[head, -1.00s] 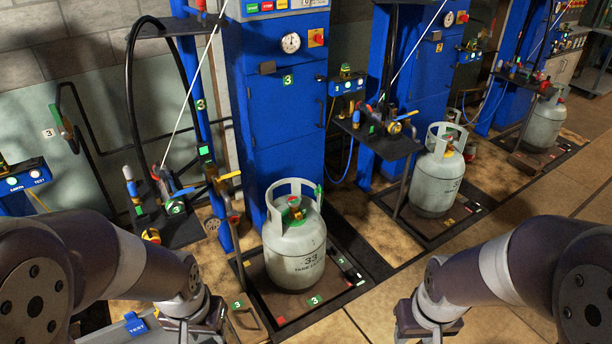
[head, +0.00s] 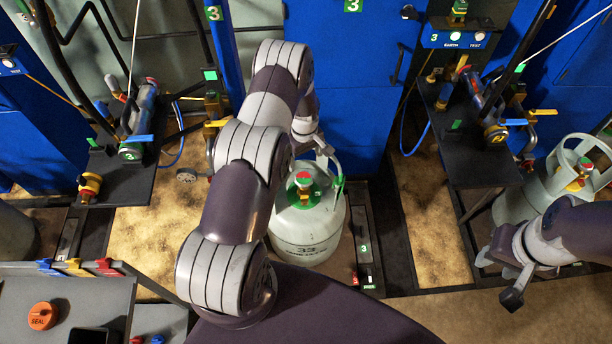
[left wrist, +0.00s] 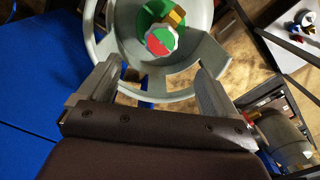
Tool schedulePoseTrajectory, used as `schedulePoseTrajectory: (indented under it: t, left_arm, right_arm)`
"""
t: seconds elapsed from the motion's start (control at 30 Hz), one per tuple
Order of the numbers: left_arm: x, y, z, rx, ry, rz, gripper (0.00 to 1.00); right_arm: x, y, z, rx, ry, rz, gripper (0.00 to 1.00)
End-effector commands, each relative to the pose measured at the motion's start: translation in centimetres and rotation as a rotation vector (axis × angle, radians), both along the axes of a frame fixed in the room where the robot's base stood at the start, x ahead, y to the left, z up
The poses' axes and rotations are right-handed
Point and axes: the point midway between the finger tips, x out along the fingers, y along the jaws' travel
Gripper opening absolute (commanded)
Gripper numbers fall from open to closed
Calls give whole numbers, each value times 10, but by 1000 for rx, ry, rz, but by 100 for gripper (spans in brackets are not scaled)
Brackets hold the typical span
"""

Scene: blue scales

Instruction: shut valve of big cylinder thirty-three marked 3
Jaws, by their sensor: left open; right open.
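The big grey cylinder thirty-three (head: 310,232) stands upright on the scale by the blue cabinet marked 3. Its valve knob (head: 303,178), red and green, sits inside the collar at the top; it also shows in the left wrist view as a half-red, half-green knob (left wrist: 161,41) with a brass part beside it. My left arm reaches over the cylinder's left side. My left gripper (left wrist: 154,92) is open at the collar, with its fingers apart and the knob beyond them, between their lines. My right gripper (head: 500,276) is open and empty at the right, away from cylinder thirty-three.
A second grey cylinder (head: 540,190) stands at the right near my right arm. Black shelves with valves and hoses stand left (head: 122,185) and right (head: 470,150). A grey table (head: 65,300) with an orange seal tub (head: 42,315) is at the lower left.

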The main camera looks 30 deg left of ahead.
Motion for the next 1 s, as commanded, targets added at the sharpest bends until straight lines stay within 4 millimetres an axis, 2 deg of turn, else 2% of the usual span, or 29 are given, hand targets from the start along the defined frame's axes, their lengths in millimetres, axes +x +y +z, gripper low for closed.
schedulePoseTrajectory:
  t: [0.2, 0.4, 0.6, 0.83, 1.0]
  left_arm:
    - [-2, -1, -57, -1, 4, -3, 92]
    - [-1, -1, -96, 0, 1, -5, 92]
    - [-1, -1, -109, 0, 0, -6, 92]
    - [-1, -1, -109, 0, 0, -6, 92]
    - [-1, -1, -109, 0, 1, -6, 37]
  right_arm:
    - [0, 0, 1, 0, 0, 0, 43]
    - [0, 0, -1, 0, 0, 0, 43]
    - [0, 0, -1, 0, 0, 0, 43]
    - [0, 0, -1, 0, 0, 0, 43]
    - [0, 0, -1, 0, 0, 0, 43]
